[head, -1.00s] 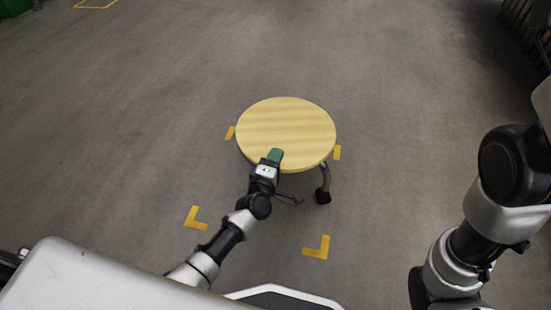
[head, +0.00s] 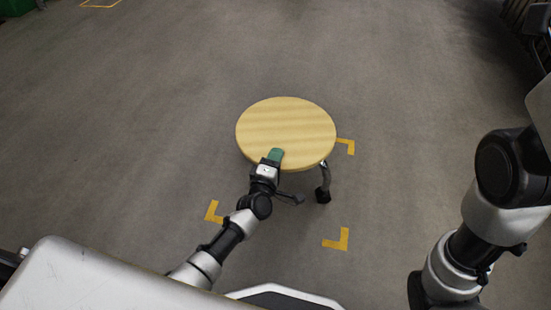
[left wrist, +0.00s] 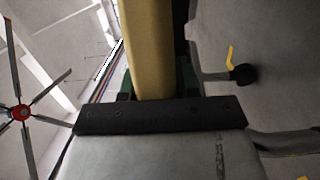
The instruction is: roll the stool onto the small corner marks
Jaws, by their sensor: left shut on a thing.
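The stool has a round pale wooden seat (head: 286,130) and a metal leg with a dark caster (head: 322,195); its other legs are mostly hidden. My left gripper (head: 274,158) is shut on the near edge of the seat. The left wrist view shows the seat edge (left wrist: 148,45) between the fingers and a caster (left wrist: 243,74). Yellow corner marks show at near left (head: 212,212), near right (head: 338,240) and far right (head: 347,146). The far-left mark is hidden, apparently behind the seat. The seat lies toward the far-left side of the marked area.
Grey floor around the stool is clear. A larger yellow outline (head: 100,4) lies far off at top left, near a green object (head: 15,7). A dark slatted object (head: 528,18) stands at top right. My right arm fills the right side, its gripper out of frame.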

